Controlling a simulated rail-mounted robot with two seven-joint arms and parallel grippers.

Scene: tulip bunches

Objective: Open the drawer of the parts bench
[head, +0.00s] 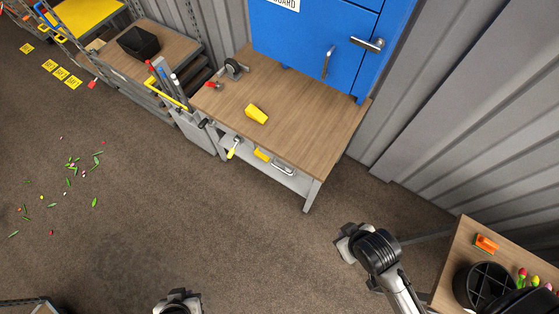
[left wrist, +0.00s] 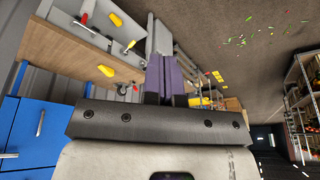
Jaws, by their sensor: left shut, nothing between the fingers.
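A wooden-topped bench (head: 309,115) stands against the wall under a blue cabinet (head: 300,40). Its grey lower part (head: 297,182) bears a silver handle (head: 283,168); I cannot tell whether that is a drawer front or a shelf. The bench top (left wrist: 60,50) and blue cabinet (left wrist: 22,125) also show in the left wrist view. My left gripper (head: 178,300) is at the bottom edge of the head view, apart from the bench, its fingers hidden there. Its fingers (left wrist: 165,75) are shut and empty in the left wrist view. My right arm's end (head: 352,240) is front right; its fingertips are hidden.
A yellow object (head: 256,114) and a caster wheel (head: 233,68) are on the bench top. Another bench with a black bin (head: 138,42) stands at left. A small table with an orange item (head: 486,243) is at right. Petals and leaves litter otherwise open floor.

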